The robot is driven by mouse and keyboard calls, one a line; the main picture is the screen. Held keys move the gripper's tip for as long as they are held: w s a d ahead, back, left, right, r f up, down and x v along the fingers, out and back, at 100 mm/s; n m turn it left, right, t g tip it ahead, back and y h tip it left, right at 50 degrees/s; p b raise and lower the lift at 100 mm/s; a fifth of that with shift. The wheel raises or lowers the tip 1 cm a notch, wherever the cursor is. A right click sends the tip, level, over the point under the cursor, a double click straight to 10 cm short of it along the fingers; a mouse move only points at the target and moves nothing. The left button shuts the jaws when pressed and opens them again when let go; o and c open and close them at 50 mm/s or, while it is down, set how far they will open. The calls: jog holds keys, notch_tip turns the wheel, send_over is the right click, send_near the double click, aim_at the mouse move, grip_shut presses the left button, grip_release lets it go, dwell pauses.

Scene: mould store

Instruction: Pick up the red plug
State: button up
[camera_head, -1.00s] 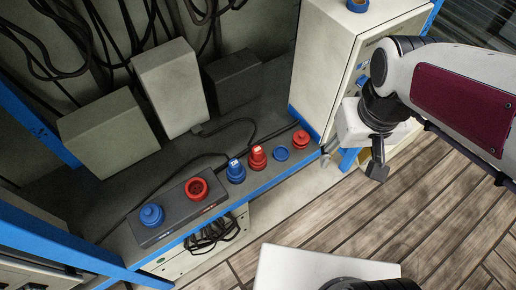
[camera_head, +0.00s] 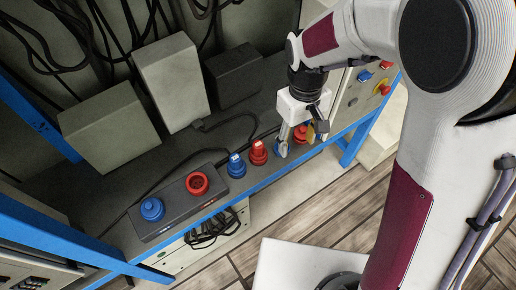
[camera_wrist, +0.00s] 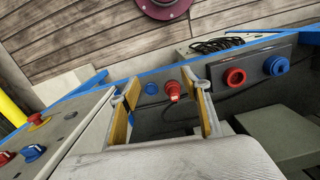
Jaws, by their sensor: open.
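The red plug (camera_head: 258,152) stands on the grey shelf, right beside the blue plug (camera_head: 236,166). My gripper (camera_head: 300,141) is open with nothing held, to the right of the red plug and apart from it. One finger largely covers a blue round piece there; a short red piece (camera_head: 300,131) shows between the fingers. In the wrist view the red plug (camera_wrist: 173,91) appears between the open fingers (camera_wrist: 153,86), nearer the right one, with the blue round piece (camera_wrist: 151,88) left of it. The blue plug is not visible there.
A dark box with a red socket (camera_head: 197,183) and a blue one (camera_head: 152,209) lies left of the plugs. A cream control cabinet (camera_wrist: 70,135) with knobs stands beside my gripper. Grey blocks (camera_head: 171,82) and a dark cable are behind. The blue shelf edge runs in front.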

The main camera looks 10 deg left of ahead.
jog(key=w+a+f+n, duration=0.3)
jog(key=a+f, duration=0.1)
jog(key=f, duration=0.3)
jog(key=w+a+f+n, duration=0.2)
jog(key=a+f+n, duration=0.1)
jog(key=a+f, duration=0.3)
jog(key=n, duration=0.3)
send_over(258, 144)
jog(key=shift+s+d+f+t, duration=0.25)
jog(key=shift+f+t, duration=0.15)
jog(key=shift+f, duration=0.1)
jog(key=shift+w+a+n, duration=0.1)
jog(key=shift+w+n, duration=0.05)
jog(key=shift+n, duration=0.35)
jog(key=shift+f, duration=0.1)
jog(key=shift+f, duration=1.2)
jog(key=shift+f, duration=0.15)
jog(key=shift+w+a+f, duration=0.1)
jog(key=shift+f, duration=1.15)
jog(key=shift+a+f, duration=0.1)
jog(key=shift+f, duration=1.1)
grip_shut()
